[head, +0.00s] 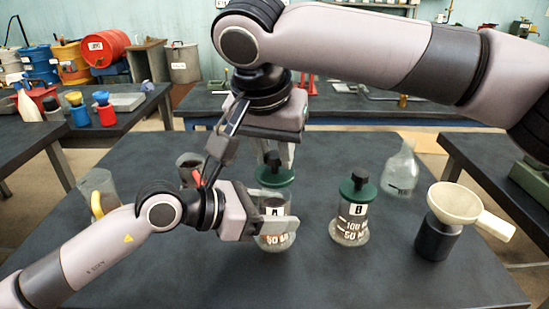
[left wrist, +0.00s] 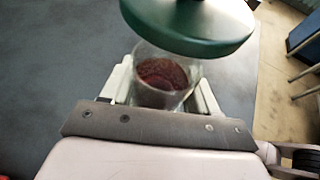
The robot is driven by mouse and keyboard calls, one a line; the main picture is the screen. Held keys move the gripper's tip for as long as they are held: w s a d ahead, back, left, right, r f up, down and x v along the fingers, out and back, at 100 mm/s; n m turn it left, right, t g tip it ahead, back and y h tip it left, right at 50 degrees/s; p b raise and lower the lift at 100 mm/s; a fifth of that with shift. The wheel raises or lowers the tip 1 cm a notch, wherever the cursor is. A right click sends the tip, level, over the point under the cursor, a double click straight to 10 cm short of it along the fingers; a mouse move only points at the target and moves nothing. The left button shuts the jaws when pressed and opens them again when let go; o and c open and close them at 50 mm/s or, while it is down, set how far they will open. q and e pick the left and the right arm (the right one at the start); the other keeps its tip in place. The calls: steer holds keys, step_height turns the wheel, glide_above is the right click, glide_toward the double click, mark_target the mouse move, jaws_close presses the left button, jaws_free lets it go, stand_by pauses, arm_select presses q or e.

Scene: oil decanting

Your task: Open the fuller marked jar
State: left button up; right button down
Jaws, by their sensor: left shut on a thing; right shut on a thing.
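Jar A (head: 275,242) is clear glass with a white A label and stands on the dark table. My left gripper (head: 272,222) is shut around its body from the left. In the left wrist view the jar (left wrist: 165,85) shows dark red contents between the fingers. My right gripper (head: 275,154) is above, shut on the knob of jar A's green lid (head: 275,179). The lid appears raised above the jar; in the left wrist view the lid (left wrist: 190,22) hangs over it. Jar B (head: 349,230) stands to the right with its green lid (head: 358,191) on. Its fill level is unclear.
A cream funnel (head: 455,203) sits on a black container (head: 436,238) at the right. A clear flask (head: 401,171) stands behind it. A jug with a yellow handle (head: 101,196) and a dark cup (head: 188,165) are at the left. The table's front right is clear.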

steer(key=shift+r, duration=1.25)
arm_select(q)
steer(key=o, duration=1.6)
